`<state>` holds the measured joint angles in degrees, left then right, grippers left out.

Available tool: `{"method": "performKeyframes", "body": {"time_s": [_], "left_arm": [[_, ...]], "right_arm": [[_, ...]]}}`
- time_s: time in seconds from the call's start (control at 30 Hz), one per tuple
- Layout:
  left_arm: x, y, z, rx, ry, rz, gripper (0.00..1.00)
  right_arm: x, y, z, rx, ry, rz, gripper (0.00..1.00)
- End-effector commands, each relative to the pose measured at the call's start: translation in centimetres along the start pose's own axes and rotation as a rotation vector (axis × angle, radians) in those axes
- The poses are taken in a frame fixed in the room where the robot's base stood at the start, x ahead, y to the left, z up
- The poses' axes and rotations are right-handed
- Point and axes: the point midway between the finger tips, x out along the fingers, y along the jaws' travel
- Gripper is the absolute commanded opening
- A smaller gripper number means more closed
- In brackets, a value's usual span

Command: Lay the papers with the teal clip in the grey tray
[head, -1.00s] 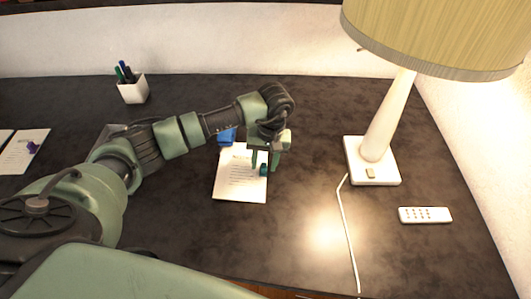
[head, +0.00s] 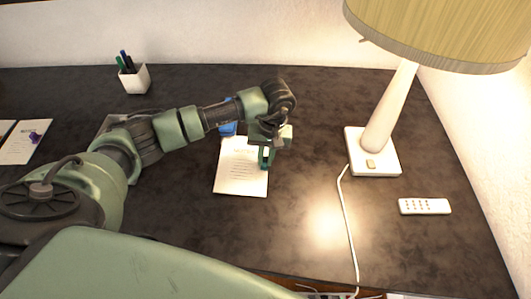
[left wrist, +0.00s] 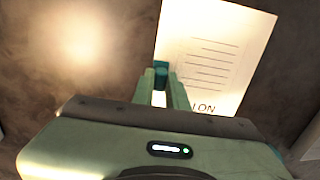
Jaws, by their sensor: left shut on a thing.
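The papers (head: 238,178) lie on the dark desk with printed text facing up; they also show in the left wrist view (left wrist: 222,40). Their teal clip (left wrist: 161,68) is at the edge nearest the gripper. My left gripper (head: 266,158) is shut on this clip at the papers' right edge, and its fingers also show in the left wrist view (left wrist: 160,90). The papers look flat on the desk. A grey edge (head: 113,122), perhaps of the grey tray, shows behind my left arm; most of it is hidden. My right gripper is out of view.
A lamp with a white base (head: 388,161) stands at the right, its cord (head: 346,225) running forward. A white remote (head: 424,206) lies nearby. A pen cup (head: 135,79) stands at the back left. Papers with a purple clip (head: 34,136) lie far left. A blue object (head: 228,129) is behind my arm.

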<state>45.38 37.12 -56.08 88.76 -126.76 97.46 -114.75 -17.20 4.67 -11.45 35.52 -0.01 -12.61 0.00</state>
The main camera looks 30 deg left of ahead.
Motion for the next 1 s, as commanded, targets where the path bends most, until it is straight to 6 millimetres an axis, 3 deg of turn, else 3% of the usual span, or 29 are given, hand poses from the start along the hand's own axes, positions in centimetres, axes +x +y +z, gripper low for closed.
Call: {"method": "performKeyframes", "body": {"time_s": [1.0], "left_arm": [[0.0, -0.1, 5.2, 0.002, -0.001, -0.002, 0.0]], "right_arm": [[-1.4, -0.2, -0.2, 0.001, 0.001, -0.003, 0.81]]}}
